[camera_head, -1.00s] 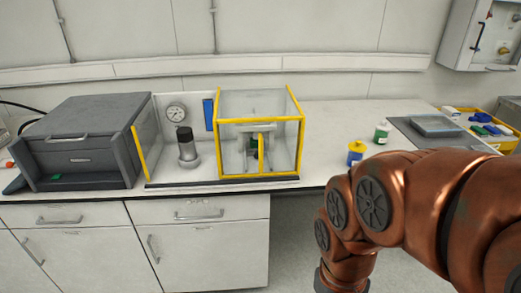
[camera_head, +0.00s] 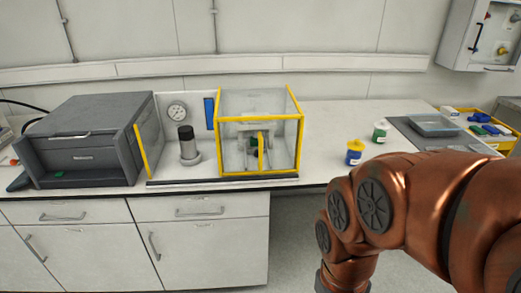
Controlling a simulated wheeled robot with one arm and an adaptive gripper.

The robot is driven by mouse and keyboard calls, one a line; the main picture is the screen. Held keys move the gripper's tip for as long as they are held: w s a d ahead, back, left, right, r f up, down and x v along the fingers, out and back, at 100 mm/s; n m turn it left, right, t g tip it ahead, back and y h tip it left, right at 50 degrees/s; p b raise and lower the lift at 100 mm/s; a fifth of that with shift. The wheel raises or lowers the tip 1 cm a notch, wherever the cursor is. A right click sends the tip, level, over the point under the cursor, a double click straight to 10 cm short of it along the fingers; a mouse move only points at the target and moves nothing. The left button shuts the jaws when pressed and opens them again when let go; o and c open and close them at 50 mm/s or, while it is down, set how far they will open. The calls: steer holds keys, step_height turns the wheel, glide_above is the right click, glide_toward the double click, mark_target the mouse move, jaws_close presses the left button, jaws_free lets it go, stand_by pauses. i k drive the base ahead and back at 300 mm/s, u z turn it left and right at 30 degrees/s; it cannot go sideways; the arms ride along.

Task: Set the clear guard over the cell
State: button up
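The clear guard (camera_head: 278,108) is a see-through box with yellow edges. It stands on the right part of a dark-edged base on the bench. Behind its panels a grey fixture with a small green part (camera_head: 252,143) shows dimly. To the left, outside the guard, a grey cylindrical cell with a black top (camera_head: 187,146) stands upright and uncovered on the same base. I cannot tell which of the two the task calls the cell. My copper-coloured arm fills the lower right; my gripper is outside the picture.
A dark grey drawer cabinet (camera_head: 90,130) stands left of the base. A yellow post (camera_head: 142,153) and a pressure gauge (camera_head: 177,112) flank the cylinder. Right of the guard are a blue-and-yellow jar (camera_head: 354,153), a green-and-white jar (camera_head: 381,131) and a tray (camera_head: 435,125). Bench between is clear.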

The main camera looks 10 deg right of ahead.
mark_target(301, 116)
steer(key=k, duration=0.45)
steer(key=u, duration=1.05)
steer(key=i, duration=0.65)
steer(key=z, duration=0.5)
